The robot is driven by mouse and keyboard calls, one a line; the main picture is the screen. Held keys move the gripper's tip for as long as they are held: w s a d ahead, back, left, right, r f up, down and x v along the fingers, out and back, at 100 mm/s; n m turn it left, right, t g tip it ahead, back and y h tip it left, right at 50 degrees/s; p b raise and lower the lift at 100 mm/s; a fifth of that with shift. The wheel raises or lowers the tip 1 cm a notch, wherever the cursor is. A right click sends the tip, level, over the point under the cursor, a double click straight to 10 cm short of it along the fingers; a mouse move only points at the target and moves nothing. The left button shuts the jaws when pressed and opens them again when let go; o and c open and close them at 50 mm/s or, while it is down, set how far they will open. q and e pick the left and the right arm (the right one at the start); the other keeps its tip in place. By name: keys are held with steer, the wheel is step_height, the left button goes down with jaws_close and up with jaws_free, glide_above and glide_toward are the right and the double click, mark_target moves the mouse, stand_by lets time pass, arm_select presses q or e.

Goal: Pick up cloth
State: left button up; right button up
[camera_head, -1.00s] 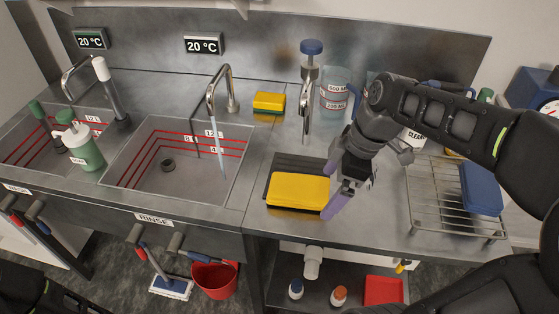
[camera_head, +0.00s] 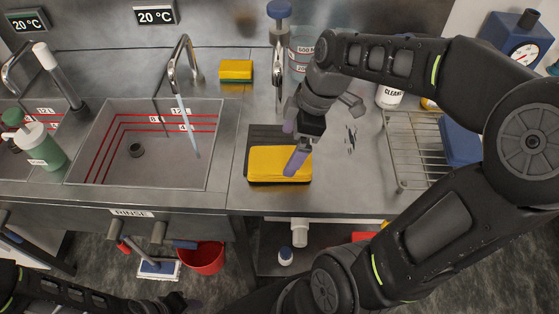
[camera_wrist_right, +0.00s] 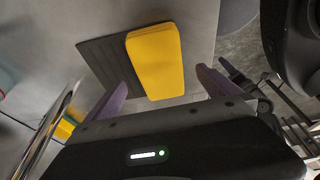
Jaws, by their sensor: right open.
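A yellow folded, cloth-like block (camera_head: 270,163) lies on a dark ribbed mat (camera_head: 262,135) on the steel counter, right of the rinse sink. In the right wrist view the yellow cloth (camera_wrist_right: 156,60) lies flat beyond the fingers, with the mat (camera_wrist_right: 103,60) beside it. My right gripper (camera_head: 292,143) is open and empty over the cloth's right part, one purple finger covering some of its edge. In the wrist view the fingers (camera_wrist_right: 162,88) are spread on either side of the cloth's near end; contact cannot be told. My left gripper (camera_head: 182,302) is low at the bottom edge, mostly dark.
A running tap (camera_head: 183,62) stands over the rinse sink (camera_head: 150,165). A yellow sponge (camera_head: 236,70) lies behind. A wire rack (camera_head: 415,135) with a blue block (camera_head: 460,140) stands right. A green bottle (camera_head: 40,148) is left. A red bucket (camera_head: 203,257) stands below.

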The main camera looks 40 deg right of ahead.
mark_target(281, 159)
steer(key=shift+w+a+f, duration=0.1)
steer(key=shift+a+f, duration=0.15)
steer(key=shift+f, duration=0.2)
steer(key=p+x, duration=0.1)
steer(key=x, duration=0.3)
steer(key=shift+w+f, duration=0.1)
steer(key=c, duration=1.4)
steer(key=shift+r, duration=0.2)
